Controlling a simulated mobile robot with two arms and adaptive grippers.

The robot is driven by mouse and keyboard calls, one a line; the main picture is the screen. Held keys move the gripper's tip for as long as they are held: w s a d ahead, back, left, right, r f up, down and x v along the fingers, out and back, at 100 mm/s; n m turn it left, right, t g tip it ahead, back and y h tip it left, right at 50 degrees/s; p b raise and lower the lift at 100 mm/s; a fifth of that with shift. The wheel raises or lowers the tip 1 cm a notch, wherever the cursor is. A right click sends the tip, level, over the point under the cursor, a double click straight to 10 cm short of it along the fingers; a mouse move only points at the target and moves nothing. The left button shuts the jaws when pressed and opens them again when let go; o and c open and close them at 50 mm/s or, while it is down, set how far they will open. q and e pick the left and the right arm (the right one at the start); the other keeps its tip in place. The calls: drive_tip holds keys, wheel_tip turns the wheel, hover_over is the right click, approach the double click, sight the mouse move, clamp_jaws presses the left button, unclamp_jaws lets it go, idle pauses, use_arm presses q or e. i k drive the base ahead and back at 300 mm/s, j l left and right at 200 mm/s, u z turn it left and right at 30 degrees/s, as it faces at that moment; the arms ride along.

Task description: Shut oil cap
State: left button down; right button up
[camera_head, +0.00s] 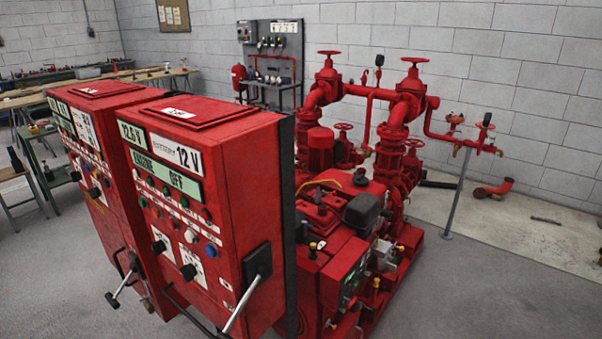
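The red engine and pump set (338,210) stands right of centre, partly hidden behind the nearer control cabinet. An oil cap cannot be made out for sure at this size. A small dark knob with a yellowish base (313,246) sits at the engine's near left, beside the cabinet edge. A thin yellow part (326,181) lies on top of the engine. I cannot tell whether either belongs to the oil cap, or whether the cap is open or shut. Neither of my grippers is in view.
Two red control cabinets (222,240) (88,150) fill the left foreground, with lever handles (240,304) sticking out in front. Red pipes and valve wheels (415,60) rise behind the engine. A grey post (458,192) stands to the right. The grey floor (500,290) at lower right is clear.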

sight(317, 197)
drive_tip(key=i+l+u, duration=0.1)
drive_tip(key=i+l, duration=0.15)
drive_tip(key=i+l+u, duration=0.1)
drive_tip(key=l, duration=0.35)
drive_tip(key=i+l+u, duration=0.1)
drive_tip(key=i+l, duration=0.45)
drive_tip(key=l, duration=0.2)
drive_tip(key=i+l+u, duration=0.15)
drive_tip(key=l, duration=0.2)
drive_tip(key=i+l+u, duration=0.1)
drive_tip(key=i+l, duration=0.15)
drive_tip(key=l, duration=0.15)
